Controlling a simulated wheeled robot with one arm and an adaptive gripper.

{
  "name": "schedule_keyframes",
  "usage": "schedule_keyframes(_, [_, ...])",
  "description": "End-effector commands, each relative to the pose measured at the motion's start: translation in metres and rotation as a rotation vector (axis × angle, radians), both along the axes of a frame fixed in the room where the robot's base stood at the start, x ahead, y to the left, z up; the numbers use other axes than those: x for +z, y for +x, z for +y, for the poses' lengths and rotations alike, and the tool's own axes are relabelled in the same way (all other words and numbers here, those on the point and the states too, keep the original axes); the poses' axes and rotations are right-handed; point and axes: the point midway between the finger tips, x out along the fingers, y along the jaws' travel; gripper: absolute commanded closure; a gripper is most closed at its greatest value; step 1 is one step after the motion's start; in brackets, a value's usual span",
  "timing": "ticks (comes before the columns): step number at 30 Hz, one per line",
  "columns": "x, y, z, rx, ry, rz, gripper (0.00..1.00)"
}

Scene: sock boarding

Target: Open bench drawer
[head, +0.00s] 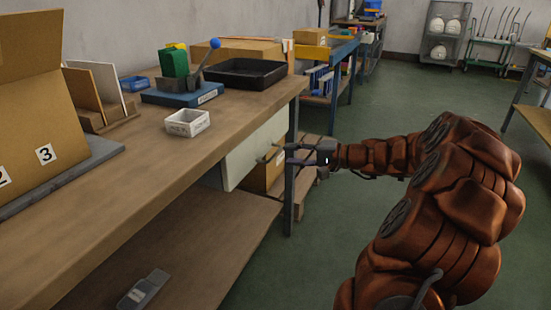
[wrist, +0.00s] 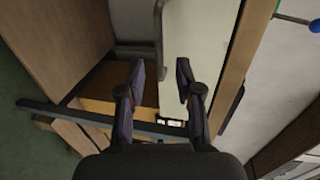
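The bench drawer has a pale front (head: 245,158) under the top of the wooden workbench (head: 150,190); it looks in line with the bench edge. A small dark handle (head: 270,154) sticks out of it. My gripper (head: 288,158) is in front of the drawer, close to the handle. Whether a finger touches the handle I cannot tell.
A white labelled bin (head: 187,123), a black tray (head: 245,73) and a blue-based fixture (head: 182,92) stand on the bench. A grey bench leg (head: 291,190) and a cardboard box (head: 262,178) are close to my gripper. Green floor to the right is open.

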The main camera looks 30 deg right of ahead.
Motion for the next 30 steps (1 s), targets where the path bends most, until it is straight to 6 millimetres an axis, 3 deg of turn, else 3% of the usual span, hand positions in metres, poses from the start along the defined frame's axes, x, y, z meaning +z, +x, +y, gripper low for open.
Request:
schedule_keyframes(12, [-0.013,0.043,0.027,0.001,-0.001,0.003,0.65])
schedule_keyframes(23, [-0.013,0.048,0.028,-0.002,-0.001,0.003,0.65])
schedule_keyframes(30, [-0.013,0.047,0.028,-0.002,-0.001,0.002,0.88])
